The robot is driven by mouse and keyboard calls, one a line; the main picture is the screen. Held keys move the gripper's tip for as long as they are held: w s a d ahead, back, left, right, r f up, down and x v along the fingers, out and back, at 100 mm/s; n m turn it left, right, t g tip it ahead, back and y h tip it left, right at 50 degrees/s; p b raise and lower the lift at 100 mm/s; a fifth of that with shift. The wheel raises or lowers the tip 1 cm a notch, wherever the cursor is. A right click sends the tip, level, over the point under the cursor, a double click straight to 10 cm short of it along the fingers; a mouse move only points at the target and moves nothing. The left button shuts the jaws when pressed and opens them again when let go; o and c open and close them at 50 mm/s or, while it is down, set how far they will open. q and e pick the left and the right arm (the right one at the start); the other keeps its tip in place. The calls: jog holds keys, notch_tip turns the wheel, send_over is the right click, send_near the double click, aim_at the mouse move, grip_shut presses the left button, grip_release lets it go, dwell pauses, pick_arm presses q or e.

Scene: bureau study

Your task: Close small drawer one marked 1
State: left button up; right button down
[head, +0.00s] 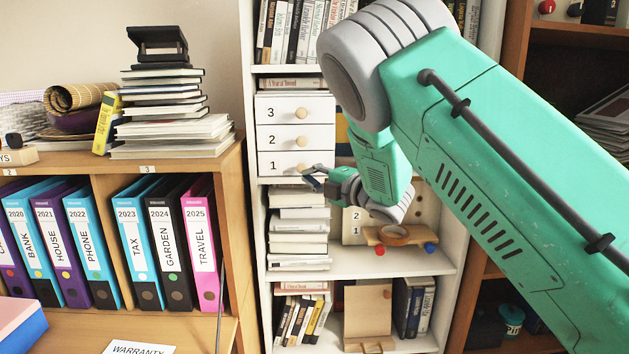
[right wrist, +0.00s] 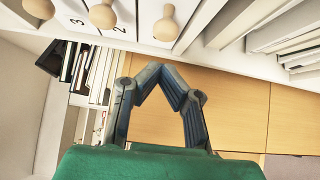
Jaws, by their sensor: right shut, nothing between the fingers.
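A white unit of three small drawers stands on the white shelf, marked 3, 2 and 1 from top to bottom. Drawer one (head: 285,164) is the lowest, with a round wooden knob (head: 302,169). I cannot tell how far its front stands out from the others. My right gripper (head: 311,177) is at the right half of drawer one, just below its knob, partly covering the front. In the right wrist view my right gripper (right wrist: 159,70) has its fingertips together and empty, with a wooden knob (right wrist: 165,28) just beyond them. My left gripper is not in view.
Stacked books (head: 298,225) lie below the drawers. A wooden cabinet of binders (head: 145,240) stands at left.

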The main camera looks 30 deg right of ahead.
jog(key=v, duration=1)
jog(key=s+a+f+m+g+h, duration=0.1)
jog(key=s+a+f+m+g, duration=0.2)
jog(key=f, duration=0.7)
jog(key=s+a+f+m+g+h, duration=0.15)
jog(key=s+f+m, duration=0.3)
jog(key=f, duration=0.45)
jog(key=s+a+f+m+g+h, duration=0.1)
jog(key=s+f+m+g+h, duration=0.2)
jog(key=f, duration=0.7)
jog(key=s+a+f+m+g, duration=0.3)
jog(key=s+f, duration=0.1)
jog(key=s, duration=0.4)
jog(key=s+a+f+m+g+y, duration=0.1)
jog(key=s+a+f+m+g, duration=0.2)
jog(key=s, duration=0.6)
jog(key=s+a+f+m+g, duration=0.3)
jog(key=s+f, duration=0.3)
jog(key=s, duration=0.2)
jog(key=shift+s+a+f, duration=0.3)
jog(key=shift+s+a, duration=0.1)
jog(key=shift+a, duration=0.1)
jog(key=shift+m+g+y, duration=0.25)
